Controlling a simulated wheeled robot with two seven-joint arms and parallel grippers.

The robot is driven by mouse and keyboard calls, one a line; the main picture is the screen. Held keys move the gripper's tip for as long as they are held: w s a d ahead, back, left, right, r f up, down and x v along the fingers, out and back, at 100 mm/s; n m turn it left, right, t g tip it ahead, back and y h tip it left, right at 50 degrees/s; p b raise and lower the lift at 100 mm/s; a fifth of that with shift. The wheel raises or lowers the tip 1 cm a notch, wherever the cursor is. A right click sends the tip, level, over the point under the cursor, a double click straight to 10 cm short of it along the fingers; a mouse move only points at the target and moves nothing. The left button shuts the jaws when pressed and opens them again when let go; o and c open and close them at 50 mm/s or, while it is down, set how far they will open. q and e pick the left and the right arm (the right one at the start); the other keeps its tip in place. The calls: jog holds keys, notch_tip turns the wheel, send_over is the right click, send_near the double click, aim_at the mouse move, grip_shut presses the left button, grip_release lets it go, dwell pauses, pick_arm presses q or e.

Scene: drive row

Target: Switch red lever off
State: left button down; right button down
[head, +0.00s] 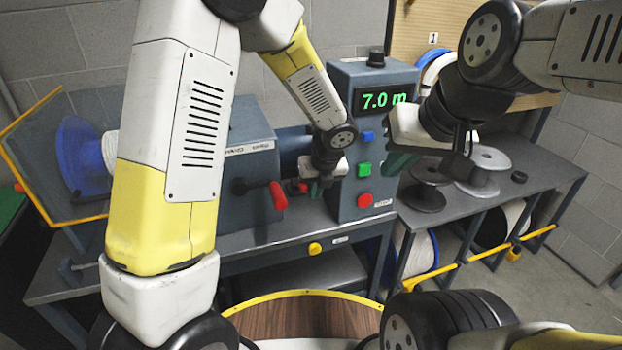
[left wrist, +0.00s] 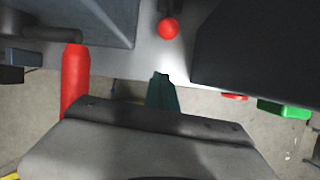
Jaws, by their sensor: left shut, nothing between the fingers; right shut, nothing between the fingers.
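The red lever (head: 277,196) is on the front of the grey machine, on a dark pivot, with its red handle hanging down at a slight tilt. It also shows at the left in the left wrist view (left wrist: 75,80). My left gripper (head: 313,190) is shut and empty, a little to the right of the lever and apart from it. My right gripper (head: 400,163) is shut and empty, in front of the right side of the control box.
The control box (head: 345,120) reads 7.0 m and has blue (head: 367,136), green (head: 363,169) and red (head: 364,200) buttons. A yellow knob (head: 314,248) is on the bench front. Grey spools (head: 484,171) stand on the right bench.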

pick_arm(q)
jog(key=x, duration=0.9)
jog(key=shift+s, duration=0.1)
jog(key=shift+w+a+r, duration=0.2)
jog(key=shift+w+r, duration=0.75)
jog(key=shift+w, duration=0.1)
jog(key=shift+w+r, duration=0.45)
jog(key=shift+w, duration=0.05)
jog(key=shift+a+r, duration=0.1)
jog(key=shift+r, duration=0.05)
